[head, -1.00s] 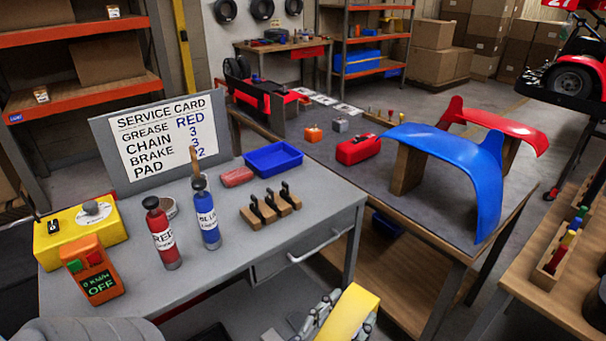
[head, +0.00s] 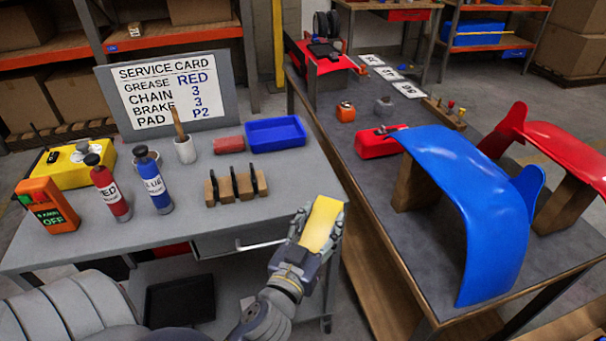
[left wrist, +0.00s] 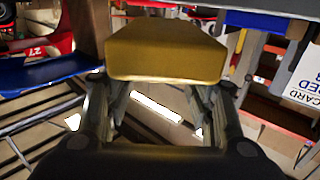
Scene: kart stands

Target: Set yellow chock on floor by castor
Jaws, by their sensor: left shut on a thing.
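The yellow chock (head: 321,224) is held in my left gripper (head: 309,232), in front of the grey cart's right edge in the head view. In the left wrist view the chock (left wrist: 165,50) spans between the two fingers of my left gripper (left wrist: 160,95), which are shut on it. It is clear of the table tops. A castor (head: 327,325) shows small at the foot of the grey cart, below and right of my gripper. My right gripper is not in view.
The grey cart (head: 245,178) carries red and blue bottles, a blue tray (head: 276,133) and a service card (head: 168,88). A dark-topped bench (head: 430,270) with a blue fender (head: 470,190) stands at right. A narrow floor gap lies between them.

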